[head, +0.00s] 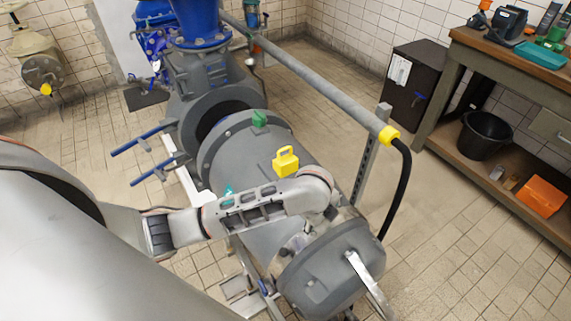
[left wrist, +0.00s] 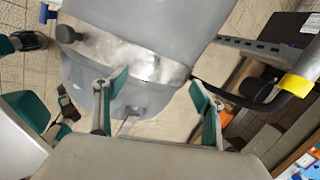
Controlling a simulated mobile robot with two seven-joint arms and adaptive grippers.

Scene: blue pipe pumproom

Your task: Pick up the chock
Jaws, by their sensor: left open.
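A small yellow block with a handle-like loop (head: 285,161) sits on top of the grey pump casing (head: 243,150) in the head view. It is the likeliest chock, but I cannot be sure. My left arm crosses just in front of and below it. My left gripper (left wrist: 158,88) is open and empty in the left wrist view, its two teal-padded fingers apart over a grey machine body (left wrist: 140,30) with a shiny patch. The yellow block does not show there. In the head view the left fingers are mostly hidden behind the wrist.
A grey pipe with a yellow collar (head: 389,134) and black hose (head: 398,190) runs right of the pump; the collar also shows in the left wrist view (left wrist: 295,86). A workbench (head: 450,85) holds tools, with a black bucket (head: 485,135) and orange box (head: 541,196) below. Open floor lies between.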

